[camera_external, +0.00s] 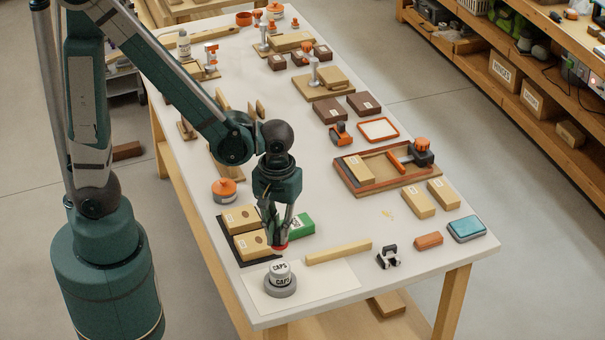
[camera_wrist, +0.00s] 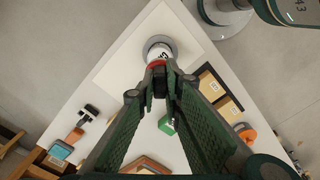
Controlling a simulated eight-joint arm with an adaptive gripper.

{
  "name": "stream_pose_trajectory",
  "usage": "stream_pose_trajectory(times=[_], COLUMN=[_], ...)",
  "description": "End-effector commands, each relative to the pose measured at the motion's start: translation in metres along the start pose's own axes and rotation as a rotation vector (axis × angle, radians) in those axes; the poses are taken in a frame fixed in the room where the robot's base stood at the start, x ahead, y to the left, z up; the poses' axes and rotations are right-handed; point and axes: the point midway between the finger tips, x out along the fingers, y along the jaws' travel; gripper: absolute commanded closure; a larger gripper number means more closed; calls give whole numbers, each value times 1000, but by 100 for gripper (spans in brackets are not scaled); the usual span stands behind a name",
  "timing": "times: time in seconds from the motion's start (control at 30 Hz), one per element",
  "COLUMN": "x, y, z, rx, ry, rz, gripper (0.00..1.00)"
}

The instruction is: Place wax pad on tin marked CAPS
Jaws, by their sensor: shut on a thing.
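The tin marked CAPS (camera_external: 281,272) is a small white tin with dark lettering, standing in a round grey base (camera_external: 281,290) near the table's front corner. In the wrist view the tin (camera_wrist: 157,52) shows just beyond my fingertips. My gripper (camera_external: 279,240) points down above the tin, slightly behind it in the picture. It is shut on a small red piece, seemingly the wax pad (camera_external: 281,247), which appears above the tin and apart from it. In the wrist view my fingertips (camera_wrist: 160,80) meet at a dark part with a red edge (camera_wrist: 156,64). The fingers hide most of it.
A wooden bar (camera_external: 338,253) lies right of the tin. A black-and-white item (camera_external: 388,257) and an orange block (camera_external: 428,241) are farther right. White sheet around the tin is clear.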

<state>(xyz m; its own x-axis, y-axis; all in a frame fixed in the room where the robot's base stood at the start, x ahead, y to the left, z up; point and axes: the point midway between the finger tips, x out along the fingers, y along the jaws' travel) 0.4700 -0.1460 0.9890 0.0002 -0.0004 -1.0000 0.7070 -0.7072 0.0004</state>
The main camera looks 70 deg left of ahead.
Motion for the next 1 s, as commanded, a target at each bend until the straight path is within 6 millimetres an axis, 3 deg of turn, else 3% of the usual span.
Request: stream_pose_trajectory(times=[0.2,0.73,1.0], x=[18,23,42], y=[0,0,0], z=[0,0,0], rx=[0,0,0], ry=[0,0,0], rz=[0,0,0], gripper=[100,100,100])
